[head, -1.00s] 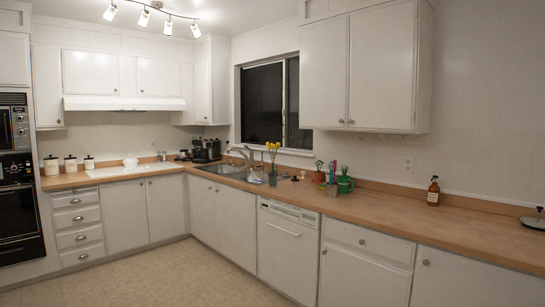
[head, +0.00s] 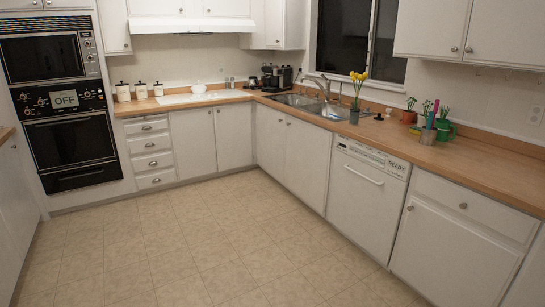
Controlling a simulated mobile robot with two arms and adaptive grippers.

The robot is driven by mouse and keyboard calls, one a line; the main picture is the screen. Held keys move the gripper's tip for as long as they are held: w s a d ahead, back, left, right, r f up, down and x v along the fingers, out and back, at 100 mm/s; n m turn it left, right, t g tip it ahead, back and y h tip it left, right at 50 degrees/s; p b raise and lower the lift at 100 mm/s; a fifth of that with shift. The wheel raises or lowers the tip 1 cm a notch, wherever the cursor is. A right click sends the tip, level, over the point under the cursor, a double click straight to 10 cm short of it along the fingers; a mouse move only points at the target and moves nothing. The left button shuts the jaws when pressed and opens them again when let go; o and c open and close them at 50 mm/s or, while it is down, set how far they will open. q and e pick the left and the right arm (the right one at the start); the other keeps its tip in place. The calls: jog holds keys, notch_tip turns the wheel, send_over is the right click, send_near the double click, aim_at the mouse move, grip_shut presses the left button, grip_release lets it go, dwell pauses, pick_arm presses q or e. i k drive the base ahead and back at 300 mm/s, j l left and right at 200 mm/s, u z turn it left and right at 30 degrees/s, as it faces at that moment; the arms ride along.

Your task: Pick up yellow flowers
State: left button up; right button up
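The yellow flowers (head: 358,76) stand upright on green stems in a small grey-green vase (head: 354,116). The vase is on the wooden counter (head: 400,143), just right of the sink and above the dishwasher. Neither of my grippers shows in the head view.
The sink (head: 305,102) and its faucet are left of the flowers. Potted plants, a cup of utensils and a green watering can (head: 445,130) stand to the right. The dishwasher (head: 366,190) is below the counter edge. The tiled floor (head: 210,235) in front is clear.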

aim_at(353, 76)
jog(key=i, duration=2.3)
